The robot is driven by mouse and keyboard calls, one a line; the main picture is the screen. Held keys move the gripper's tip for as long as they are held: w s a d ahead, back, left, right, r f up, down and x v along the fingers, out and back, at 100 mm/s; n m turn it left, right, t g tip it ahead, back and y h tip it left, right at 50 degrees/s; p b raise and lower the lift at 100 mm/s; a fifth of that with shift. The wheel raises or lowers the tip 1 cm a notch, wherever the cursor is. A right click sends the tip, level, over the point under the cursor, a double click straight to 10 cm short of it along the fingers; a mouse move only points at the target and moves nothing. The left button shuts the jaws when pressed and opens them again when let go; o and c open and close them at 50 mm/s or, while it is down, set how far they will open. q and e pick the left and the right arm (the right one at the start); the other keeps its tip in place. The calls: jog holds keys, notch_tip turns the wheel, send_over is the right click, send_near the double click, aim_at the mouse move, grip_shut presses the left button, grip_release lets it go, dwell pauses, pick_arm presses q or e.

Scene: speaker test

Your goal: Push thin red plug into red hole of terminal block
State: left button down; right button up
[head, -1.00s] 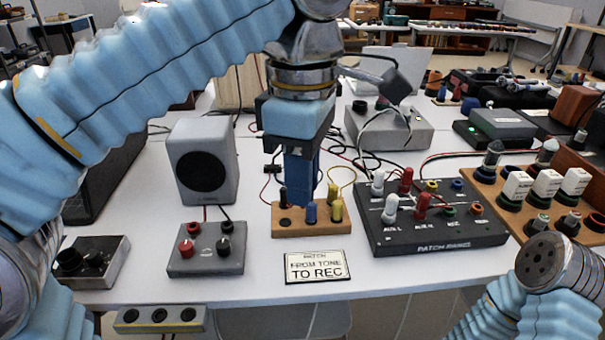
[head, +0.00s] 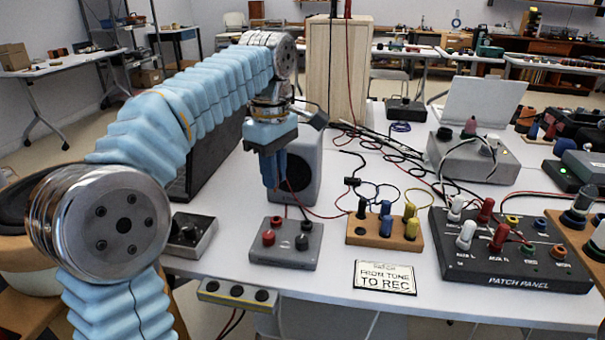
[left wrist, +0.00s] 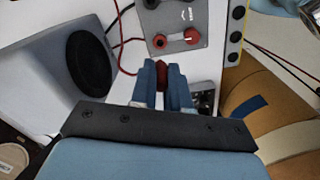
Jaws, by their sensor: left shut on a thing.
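My left gripper (head: 273,178) is in front of the grey speaker (head: 305,172), pointing down, above the back of a grey box with red and black posts (head: 287,257). In the left wrist view its blue fingers (left wrist: 162,88) are shut on a dark red piece, seemingly the thin red plug (left wrist: 162,72); the fingers hide much of it. The grey box also shows in the left wrist view (left wrist: 178,14), just beyond the fingertips, and looks like the terminal block. My right gripper is out of view.
A wooden block with coloured plugs (head: 358,239) and the black patch panel (head: 480,275) stand to the right. A small dark box (head: 205,232) is at the left, and a three-hole strip (head: 238,293) at the front edge. Loose wires run behind.

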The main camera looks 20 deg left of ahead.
pick_arm(q)
jog(key=shift+f, duration=2)
jog(key=shift+f+b, duration=0.6)
jog(key=shift+f, duration=0.4)
jog(key=shift+f, duration=0.15)
jog(key=shift+a+p, duration=0.1)
jog(key=shift+p, duration=0.3)
jog(key=shift+f+b, duration=0.65)
jog(key=shift+f, duration=0.25)
jog(key=c, duration=1)
grip_release()
